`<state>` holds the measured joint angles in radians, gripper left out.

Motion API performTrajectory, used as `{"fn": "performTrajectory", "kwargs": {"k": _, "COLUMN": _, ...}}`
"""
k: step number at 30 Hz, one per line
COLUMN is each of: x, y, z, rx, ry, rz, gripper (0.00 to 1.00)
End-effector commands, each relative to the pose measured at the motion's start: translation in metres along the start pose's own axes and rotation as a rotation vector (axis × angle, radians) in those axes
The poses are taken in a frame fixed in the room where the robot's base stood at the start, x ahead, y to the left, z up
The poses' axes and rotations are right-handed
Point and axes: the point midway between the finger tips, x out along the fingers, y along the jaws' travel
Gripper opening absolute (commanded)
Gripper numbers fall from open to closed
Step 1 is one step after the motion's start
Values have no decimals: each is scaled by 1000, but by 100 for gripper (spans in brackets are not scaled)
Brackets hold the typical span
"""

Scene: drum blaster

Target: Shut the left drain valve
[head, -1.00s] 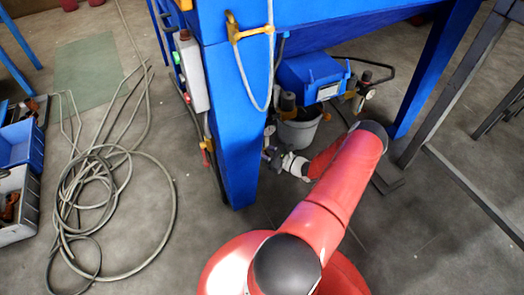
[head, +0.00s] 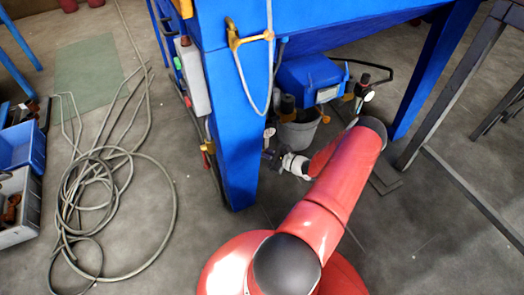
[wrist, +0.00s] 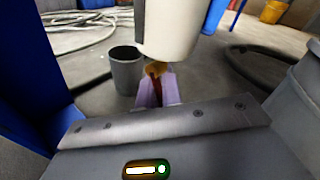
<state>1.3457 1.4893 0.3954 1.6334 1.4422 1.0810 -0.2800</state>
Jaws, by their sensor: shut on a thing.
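In the wrist view, the two pale lilac fingers of my gripper (wrist: 156,88) are shut on a small red valve handle (wrist: 155,83). A brass-coloured valve body (wrist: 156,68) shows just beyond the fingertips. It sits directly under a whitish cylinder (wrist: 170,28) that hangs down from the top of the picture. The fingers hide part of the handle, so its exact angle is hard to tell.
A dark grey cup (wrist: 127,72) stands on the floor left of the fingers. A grey bucket (wrist: 297,95) is close on the right. Blue frame hems in the left side. Coiled hose (head: 75,190) lies on the floor at left in the head view.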

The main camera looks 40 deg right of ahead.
Motion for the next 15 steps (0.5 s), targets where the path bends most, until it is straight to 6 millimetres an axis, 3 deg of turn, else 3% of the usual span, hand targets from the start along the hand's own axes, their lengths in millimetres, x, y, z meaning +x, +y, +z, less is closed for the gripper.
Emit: {"fn": "performTrajectory", "kwargs": {"k": 15, "x": -6, "y": -10, "z": 3, "rx": -382, "ry": 260, "rz": 56, "gripper": 0}}
